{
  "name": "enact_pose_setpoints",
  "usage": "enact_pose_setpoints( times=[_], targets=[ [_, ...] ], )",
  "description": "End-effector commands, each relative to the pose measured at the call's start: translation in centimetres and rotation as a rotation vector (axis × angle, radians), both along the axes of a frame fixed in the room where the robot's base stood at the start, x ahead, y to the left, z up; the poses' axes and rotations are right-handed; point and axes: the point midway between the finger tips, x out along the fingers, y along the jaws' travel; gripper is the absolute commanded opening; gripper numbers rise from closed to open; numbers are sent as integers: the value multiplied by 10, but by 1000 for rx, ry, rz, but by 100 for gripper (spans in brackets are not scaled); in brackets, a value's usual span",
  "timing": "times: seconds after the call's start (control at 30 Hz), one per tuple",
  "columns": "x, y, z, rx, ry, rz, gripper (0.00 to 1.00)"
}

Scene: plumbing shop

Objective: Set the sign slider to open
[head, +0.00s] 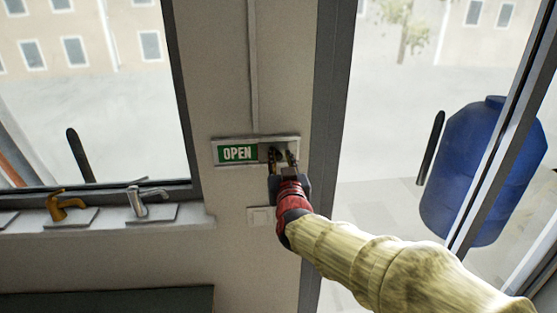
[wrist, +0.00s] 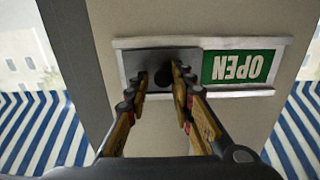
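The sign slider (head: 222,153) is a pale framed strip on the wall pillar between the window and the door. Its green OPEN panel (head: 237,153) shows at the left in the head view, and upside down at the right in the wrist view (wrist: 238,67). The grey sliding plate (wrist: 140,60) covers the other half and carries a dark round knob (wrist: 163,77). My gripper (wrist: 161,74) is at the plate, with its two fingers apart on either side of the knob. I cannot tell whether either finger touches it. In the head view my gripper (head: 284,158) hides part of the plate.
A light switch (head: 260,216) is on the wall just below the sign. A brass faucet (head: 66,205) and a chrome faucet (head: 148,204) stand on the window ledge at the left. A blue tank (head: 482,170) is beyond the glass at the right.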

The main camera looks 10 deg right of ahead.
Motion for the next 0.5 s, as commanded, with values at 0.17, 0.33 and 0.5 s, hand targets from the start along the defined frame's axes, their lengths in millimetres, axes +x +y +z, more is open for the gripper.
enact_pose_setpoints(
  times=[0.17, 0.33, 0.5],
  targets=[
    [0, 0, 1, 0, -2, 0, 34],
    [0, 0, 0, 0, -1, 0, 35],
    [-1, 1, 0, 0, -1, 1, 35]
  ],
)
